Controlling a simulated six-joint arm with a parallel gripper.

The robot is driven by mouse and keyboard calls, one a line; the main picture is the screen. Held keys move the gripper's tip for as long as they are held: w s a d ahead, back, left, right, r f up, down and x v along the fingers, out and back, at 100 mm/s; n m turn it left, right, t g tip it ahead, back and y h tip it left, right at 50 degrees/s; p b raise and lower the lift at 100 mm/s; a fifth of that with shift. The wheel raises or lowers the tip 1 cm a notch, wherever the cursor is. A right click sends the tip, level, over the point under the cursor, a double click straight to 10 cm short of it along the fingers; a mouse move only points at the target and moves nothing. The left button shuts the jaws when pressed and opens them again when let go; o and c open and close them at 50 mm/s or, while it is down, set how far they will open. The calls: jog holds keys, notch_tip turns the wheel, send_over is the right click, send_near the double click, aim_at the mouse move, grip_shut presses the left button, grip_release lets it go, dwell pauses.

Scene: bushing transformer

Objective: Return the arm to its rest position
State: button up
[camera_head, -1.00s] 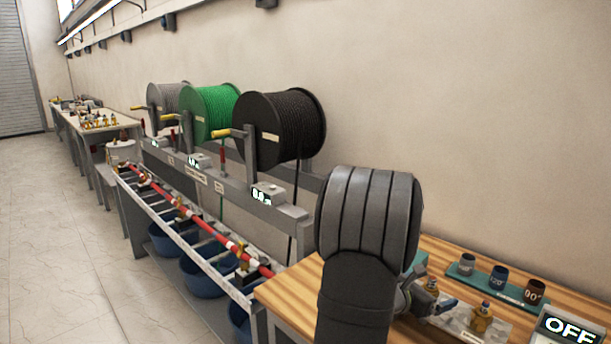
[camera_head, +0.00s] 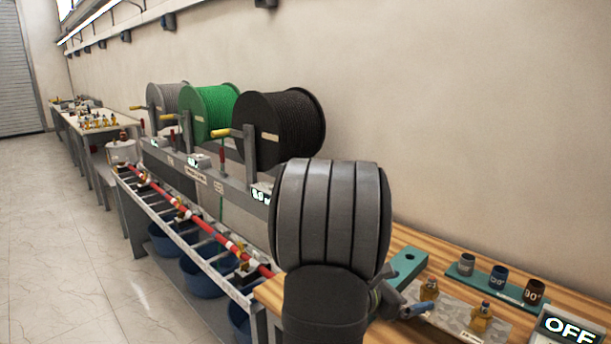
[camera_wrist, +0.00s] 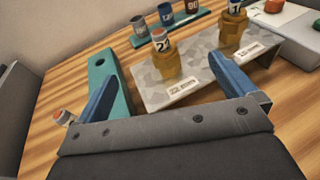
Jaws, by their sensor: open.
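My arm stands large in the head view, in front of the wooden bench (camera_head: 440,262). My gripper (camera_wrist: 165,85) shows in the wrist view with its two blue fingers wide apart and nothing between them. It is above the bench, on the near side of a grey speckled plate (camera_wrist: 195,92). Two brass fittings with numbered tops, the left one (camera_wrist: 165,60) and the right one (camera_wrist: 232,28), stand upright on the plate beyond the fingers. In the head view my arm hides most of the gripper.
A teal block with a hole (camera_wrist: 108,80) lies by the left finger. A small fitting (camera_wrist: 66,117) is left of that finger. Cups (camera_head: 498,277) stand on a teal strip behind. An OFF display (camera_head: 570,328) is at right. Cable spools (camera_head: 280,128) stand beyond the arm.

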aim_at(427, 292)
jog(key=shift+d+n+t+y, duration=0.5)
jog(key=shift+d+n+t, duration=0.4)
jog(key=shift+d+t, duration=0.25)
jog(key=shift+s+d+f+n+t+y, duration=0.15)
jog(key=shift+d+f+n+t+y, duration=0.05)
jog(key=shift+d+n+t+y, duration=0.25)
jog(key=shift+s+d+f+n+t+y, duration=0.2)
jog(key=shift+s+f+n+t+y, duration=0.3)
jog(key=shift+n+y, duration=0.2)
jog(key=shift+w, duration=0.15)
jog(key=shift+d, duration=0.1)
